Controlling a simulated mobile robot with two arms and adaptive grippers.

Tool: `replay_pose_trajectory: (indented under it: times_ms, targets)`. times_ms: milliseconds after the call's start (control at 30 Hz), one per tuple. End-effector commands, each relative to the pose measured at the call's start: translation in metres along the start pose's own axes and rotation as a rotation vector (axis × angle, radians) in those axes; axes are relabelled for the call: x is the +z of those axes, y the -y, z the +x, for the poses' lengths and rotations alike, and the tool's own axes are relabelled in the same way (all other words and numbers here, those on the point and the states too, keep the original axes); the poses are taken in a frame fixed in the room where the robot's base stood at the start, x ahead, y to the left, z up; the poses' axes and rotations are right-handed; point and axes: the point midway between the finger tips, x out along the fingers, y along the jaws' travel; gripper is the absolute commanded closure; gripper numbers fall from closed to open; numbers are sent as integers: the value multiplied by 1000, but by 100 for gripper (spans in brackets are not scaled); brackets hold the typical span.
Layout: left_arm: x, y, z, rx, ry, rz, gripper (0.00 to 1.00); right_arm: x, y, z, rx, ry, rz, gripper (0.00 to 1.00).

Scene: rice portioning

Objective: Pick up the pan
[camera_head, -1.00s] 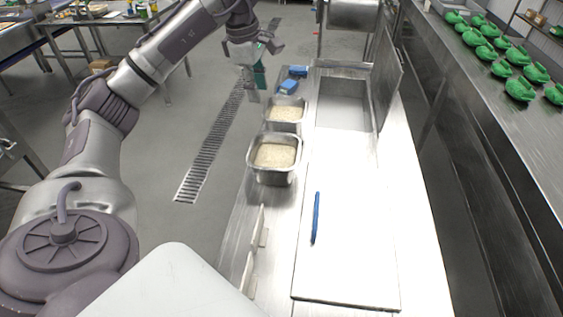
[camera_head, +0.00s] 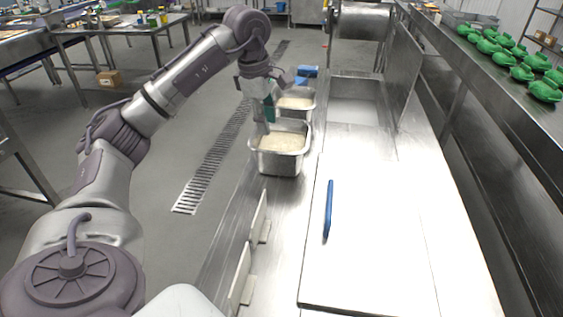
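Two metal pans filled with pale rice stand on the left side of the steel counter. The nearer pan (camera_head: 280,163) is the larger in view. The farther pan (camera_head: 308,101) stands just behind it and is partly covered by my gripper. My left gripper (camera_head: 270,98) is open and empty, with its fingers spread. It is above the left rear of the nearer pan, beside the farther pan. I cannot tell whether a finger touches either pan. My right gripper is not in view.
A blue stick-like tool (camera_head: 328,210) lies on the white board (camera_head: 375,250). Upright white plates (camera_head: 258,220) stand at the counter's left edge. A blue object (camera_head: 307,71) is behind the pans. Green items (camera_head: 521,73) line the right shelf.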

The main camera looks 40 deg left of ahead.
Motion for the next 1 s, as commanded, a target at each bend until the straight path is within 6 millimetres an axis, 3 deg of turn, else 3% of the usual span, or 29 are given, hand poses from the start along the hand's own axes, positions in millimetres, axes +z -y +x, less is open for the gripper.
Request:
replay_pose_trajectory:
  times_ms: [400, 667, 1000]
  targets:
    - [-1, 1, 71, -4, -2, 0, 64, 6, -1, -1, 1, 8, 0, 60]
    - [-1, 1, 91, -3, -1, 0, 64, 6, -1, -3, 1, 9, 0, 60]
    - [-5, 1, 135, -3, -2, 0, 64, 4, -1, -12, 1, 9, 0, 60]
